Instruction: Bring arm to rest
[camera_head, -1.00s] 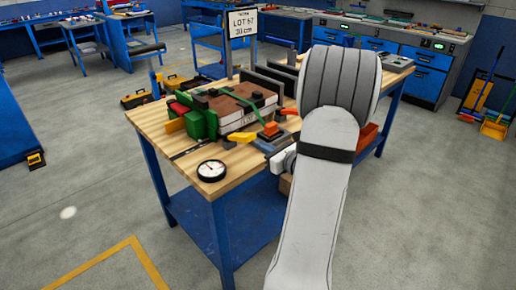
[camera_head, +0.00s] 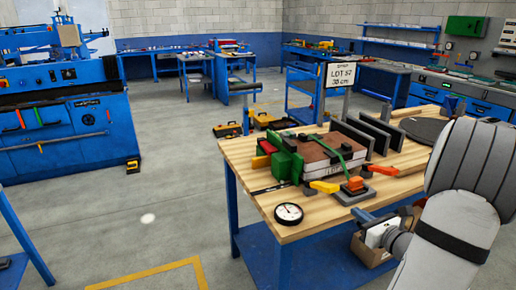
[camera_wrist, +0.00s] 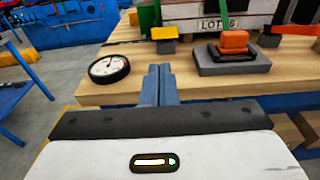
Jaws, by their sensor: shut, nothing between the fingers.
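My gripper (camera_wrist: 160,84) shows at the middle of the wrist view, its two blue-grey fingers together with nothing between them. It points toward the front edge of the wooden workbench (camera_head: 325,214).
A strapped panel stack (camera_head: 318,158) with green clamps lies on the bench. An orange-topped block (camera_head: 354,188) sits in front of it. Dark upright plates (camera_head: 370,136) and a LOT 57 sign (camera_head: 339,75) stand behind.

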